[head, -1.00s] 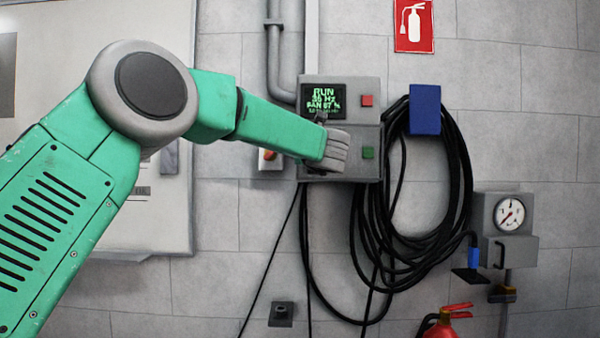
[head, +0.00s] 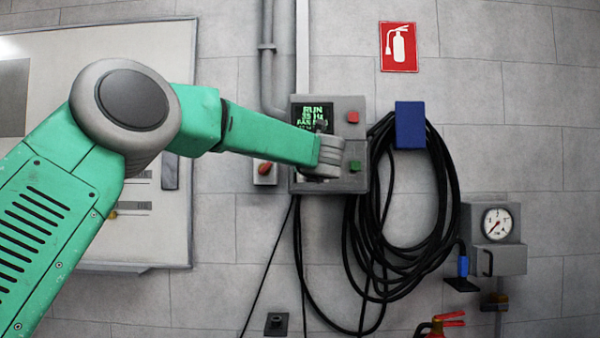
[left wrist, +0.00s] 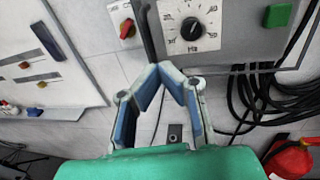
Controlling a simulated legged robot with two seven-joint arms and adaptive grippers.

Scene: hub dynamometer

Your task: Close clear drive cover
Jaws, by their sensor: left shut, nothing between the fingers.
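The grey drive box (head: 344,108) is on the wall, with a lit display (head: 311,112) reading RUN, a red button (head: 352,117) and a green button (head: 355,166). I cannot make out the clear cover. My left gripper (head: 330,156) is in front of the box, left of the green button. My arm hides part of the box and the display's lower edge. In the left wrist view my left gripper (left wrist: 173,70) is shut and empty, its tips just below the black dial knob (left wrist: 192,28). Contact cannot be told. My right gripper is out of view.
A coiled black hose (head: 446,190) hangs right of the box from a blue holder (head: 410,125). A red switch (head: 265,169) is to its left. A gauge unit (head: 496,258) and a red extinguisher (head: 438,326) are at lower right. A whiteboard (head: 120,235) is at left.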

